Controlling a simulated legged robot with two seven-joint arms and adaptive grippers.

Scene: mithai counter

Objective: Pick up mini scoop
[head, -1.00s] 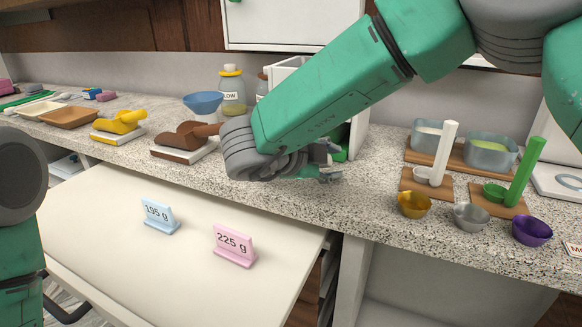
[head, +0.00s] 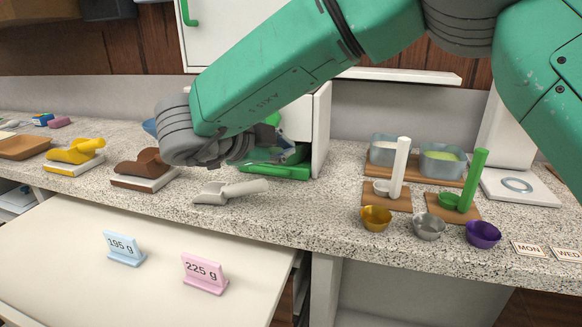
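A small pale grey-white scoop (head: 230,191) lies on the speckled counter left of centre, its handle pointing right. It is the likeliest mini scoop. My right gripper (head: 283,157) is above and behind it, apart from it, in front of the open white box. The wrist and the green parts behind blur its fingers, so I cannot tell whether it is open or shut. A yellow scoop (head: 75,152) and a brown scoop (head: 143,163) rest on white-edged blocks to the left. My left gripper is out of view.
On the right, a white upright-handled ladle (head: 399,168) and a green one (head: 472,182) stand on wooden boards. Gold (head: 375,218), grey (head: 428,227) and purple (head: 483,234) bowls line the counter edge. Tags read 195 g (head: 124,248) and 225 g (head: 204,273).

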